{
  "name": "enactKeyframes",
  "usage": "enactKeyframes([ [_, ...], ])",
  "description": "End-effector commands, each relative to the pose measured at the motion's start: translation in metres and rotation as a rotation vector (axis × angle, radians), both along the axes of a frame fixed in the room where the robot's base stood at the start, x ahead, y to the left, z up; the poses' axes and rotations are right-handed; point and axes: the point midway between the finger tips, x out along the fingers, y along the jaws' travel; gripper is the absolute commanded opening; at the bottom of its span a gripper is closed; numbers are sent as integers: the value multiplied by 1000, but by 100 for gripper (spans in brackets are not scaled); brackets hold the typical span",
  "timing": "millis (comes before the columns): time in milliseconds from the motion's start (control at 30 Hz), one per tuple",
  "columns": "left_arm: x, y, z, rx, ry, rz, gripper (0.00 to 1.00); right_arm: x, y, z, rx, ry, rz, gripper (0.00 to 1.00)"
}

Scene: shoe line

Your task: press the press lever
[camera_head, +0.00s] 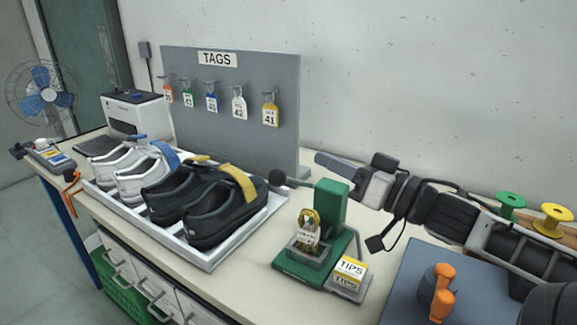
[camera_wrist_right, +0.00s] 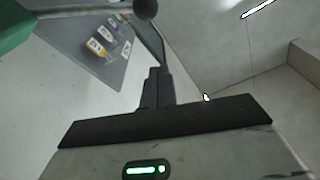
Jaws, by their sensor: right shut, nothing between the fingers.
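The green press (camera_head: 331,207) stands on the bench at the centre right. Its press lever (camera_head: 296,182) sticks out to the left and ends in a dark round knob (camera_head: 277,177). In the right wrist view the lever rod (camera_wrist_right: 85,11) and its knob (camera_wrist_right: 145,8) cross the top left, beyond the fingertips. My right gripper (camera_head: 321,158) comes in from the right, behind and above the press. Its fingers (camera_wrist_right: 154,73) are shut and empty, with a visible gap to the knob. My left gripper is not in view.
A white tray (camera_head: 213,257) with white and black shoes stands left of the press. A grey TAGS board (camera_head: 230,120) rises behind. A TIPS box (camera_head: 349,272) sits right of the press, beside a blue-grey mat (camera_head: 405,275) with orange-handled tools.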

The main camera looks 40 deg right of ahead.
Motion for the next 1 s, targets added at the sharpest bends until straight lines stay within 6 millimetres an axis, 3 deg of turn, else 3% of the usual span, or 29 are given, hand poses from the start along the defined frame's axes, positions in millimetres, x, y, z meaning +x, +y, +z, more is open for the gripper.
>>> enactKeyframes([
  [300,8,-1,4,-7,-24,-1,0,41,14,8,-3,-6,1,0],
  [700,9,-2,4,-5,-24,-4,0,78,27,14,-4,-4,-2,0],
  [1000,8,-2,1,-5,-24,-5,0,69,36,-19,0,1,-1,0],
])
